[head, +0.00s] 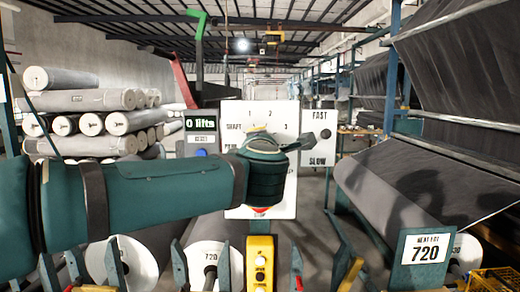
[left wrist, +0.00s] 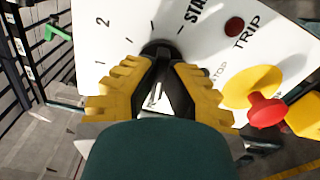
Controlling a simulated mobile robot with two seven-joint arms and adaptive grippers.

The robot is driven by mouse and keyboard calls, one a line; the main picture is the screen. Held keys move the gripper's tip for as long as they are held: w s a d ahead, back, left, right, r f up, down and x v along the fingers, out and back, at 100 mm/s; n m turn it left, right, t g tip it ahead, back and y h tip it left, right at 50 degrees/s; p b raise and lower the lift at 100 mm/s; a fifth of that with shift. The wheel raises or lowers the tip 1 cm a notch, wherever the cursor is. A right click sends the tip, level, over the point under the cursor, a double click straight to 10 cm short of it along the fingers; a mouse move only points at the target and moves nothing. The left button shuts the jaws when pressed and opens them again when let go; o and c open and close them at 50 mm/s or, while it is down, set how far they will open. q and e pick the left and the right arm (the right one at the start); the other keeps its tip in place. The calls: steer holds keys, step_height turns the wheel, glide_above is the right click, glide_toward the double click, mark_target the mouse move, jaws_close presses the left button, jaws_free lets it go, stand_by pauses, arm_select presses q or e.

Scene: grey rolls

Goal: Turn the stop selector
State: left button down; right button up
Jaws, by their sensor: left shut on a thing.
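The white control panel (head: 286,113) stands in the middle of the head view, with digits 1, 2 and 3 and "SHAFT" lettering. My left arm reaches across and hides its centre. In the left wrist view the panel (left wrist: 205,22) is close and tilted. The black round selector knob (left wrist: 158,47) sits between my left gripper's yellow fingertips (left wrist: 162,62), which are shut on it. In the head view the fingertips and the knob are hidden behind my wrist. My right gripper is in neither view.
A red button (left wrist: 234,26) marked TRIP and a red mushroom button on a yellow disc (left wrist: 250,88) lie close right of my fingers. A FAST/SLOW panel (head: 319,116) stands right of the main panel. Grey rolls (head: 85,101) are stacked at left. A yellow box (head: 260,262) stands below.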

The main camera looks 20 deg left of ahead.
arm_select(q)
steer(key=shift+r, duration=0.1)
stand_by(0.3)
steer(key=c, duration=1)
jaws_free()
steer(key=v, duration=1.2)
